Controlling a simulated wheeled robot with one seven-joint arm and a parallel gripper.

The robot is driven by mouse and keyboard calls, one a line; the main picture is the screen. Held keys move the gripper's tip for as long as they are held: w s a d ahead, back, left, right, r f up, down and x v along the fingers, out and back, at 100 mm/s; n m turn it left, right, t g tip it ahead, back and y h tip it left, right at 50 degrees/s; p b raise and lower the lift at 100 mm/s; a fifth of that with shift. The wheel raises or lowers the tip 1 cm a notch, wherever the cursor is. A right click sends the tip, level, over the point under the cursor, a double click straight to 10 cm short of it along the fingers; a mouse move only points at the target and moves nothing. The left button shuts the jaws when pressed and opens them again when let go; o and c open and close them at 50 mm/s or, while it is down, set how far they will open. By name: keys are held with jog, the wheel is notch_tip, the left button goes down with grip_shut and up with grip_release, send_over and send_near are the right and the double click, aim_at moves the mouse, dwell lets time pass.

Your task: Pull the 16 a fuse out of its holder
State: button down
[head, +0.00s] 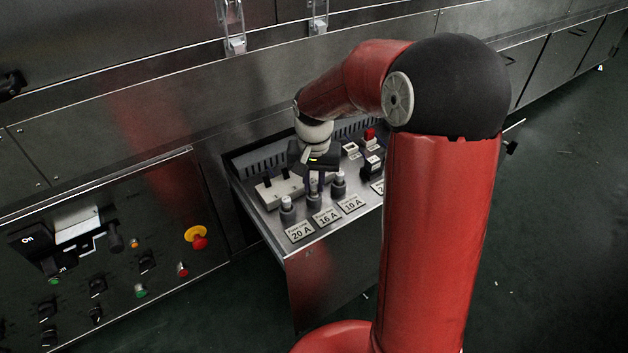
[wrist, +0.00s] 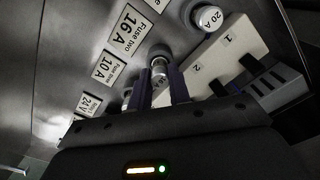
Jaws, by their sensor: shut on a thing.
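The 16 A fuse (wrist: 159,70) shows in the wrist view as a pale-capped cylinder between the two purple fingers of my gripper (wrist: 161,80). My gripper is shut on it. The "Fuse two 16 A" label (wrist: 129,30) lies just beyond it; this label also shows in the head view (head: 326,217). In the head view my gripper (head: 317,184) points down at the middle holder on the sloped panel, and its fingers mostly hide the fuse. I cannot tell whether the fuse is still seated in its holder.
The 20 A fuse (head: 287,205) and the 10 A fuse (head: 338,182) stand close on either side. A pale switch block (head: 270,192) with dark levers sits behind them. A control panel with a red emergency button (head: 199,243) is at the left.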

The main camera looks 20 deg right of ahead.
aim_at(314, 182)
jog(key=shift+r, duration=0.1)
dwell(0.3)
jog(key=shift+r+p, duration=1.05)
jog(key=shift+r, duration=0.2)
jog(key=shift+r+p, duration=1.5)
jog(key=shift+r, duration=0.4)
